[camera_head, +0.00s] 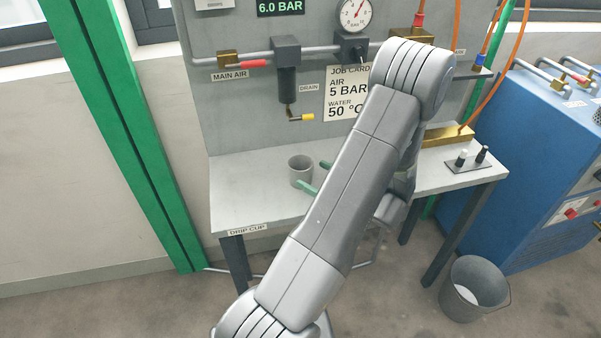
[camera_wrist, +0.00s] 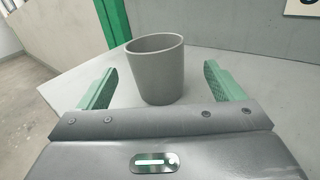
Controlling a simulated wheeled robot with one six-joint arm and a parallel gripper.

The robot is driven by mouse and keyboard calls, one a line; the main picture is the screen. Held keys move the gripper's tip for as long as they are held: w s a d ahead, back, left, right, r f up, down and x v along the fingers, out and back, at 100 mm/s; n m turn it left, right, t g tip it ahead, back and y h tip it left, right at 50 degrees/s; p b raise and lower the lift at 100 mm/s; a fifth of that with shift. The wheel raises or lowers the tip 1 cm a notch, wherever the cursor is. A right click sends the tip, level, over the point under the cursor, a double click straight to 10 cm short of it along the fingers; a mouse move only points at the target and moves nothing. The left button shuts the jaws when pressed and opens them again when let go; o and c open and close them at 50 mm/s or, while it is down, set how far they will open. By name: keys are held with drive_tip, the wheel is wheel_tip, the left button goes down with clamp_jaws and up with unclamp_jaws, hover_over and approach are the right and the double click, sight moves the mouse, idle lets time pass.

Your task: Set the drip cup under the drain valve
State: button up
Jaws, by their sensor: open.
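The grey drip cup (camera_head: 301,172) stands upright on the grey bench top, below and slightly right of the drain valve (camera_head: 298,117). In the wrist view the cup (camera_wrist: 156,70) stands ahead, between and beyond the open green fingers (camera_wrist: 158,84), with a gap on each side. The cup's inside is mostly hidden there.
The bench (camera_head: 245,190) has a "DRIP CUP" label (camera_head: 247,230) on its front edge. Its left part is clear. A job card (camera_head: 346,93) hangs on the back panel. A bucket (camera_head: 474,288) stands on the floor by a blue cabinet (camera_head: 545,150).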

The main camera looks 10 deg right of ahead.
sight(292, 164)
drive_tip(key=shift+p+x, duration=0.45)
drive_tip(key=shift+x, duration=2.55)
drive_tip(key=shift+s+a+f, duration=0.15)
drive_tip(key=c, duration=1.2)
